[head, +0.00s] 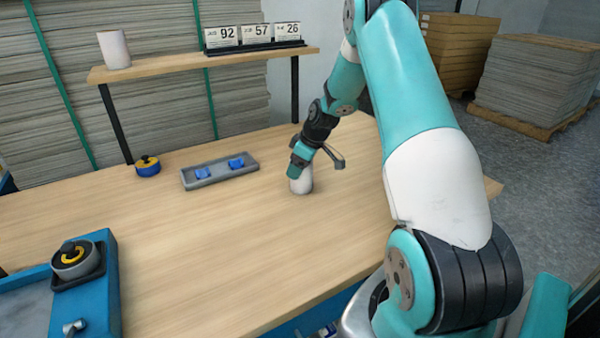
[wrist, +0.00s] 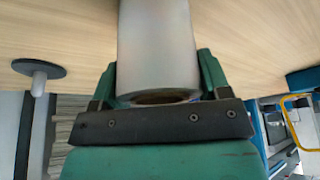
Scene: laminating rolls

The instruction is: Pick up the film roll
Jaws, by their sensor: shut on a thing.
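The film roll (head: 301,183) is a whitish cylinder standing upright at the worktable (head: 230,240), right of the grey tray. My gripper (head: 299,165) comes down on it from above and is shut on its upper part. In the wrist view the pale roll (wrist: 157,40) sits between the two green fingers, with its hollow core end towards the palm. Its lower end is at or very near the tabletop; I cannot tell whether it touches.
A grey tray (head: 219,178) with blue pieces and a blue-yellow tape roll (head: 148,167) lie left of my gripper. A blue machine (head: 105,290) stands front left. A shelf (head: 180,68) behind bears a white roll (head: 114,49) and number cards (head: 254,35). The table's middle is clear.

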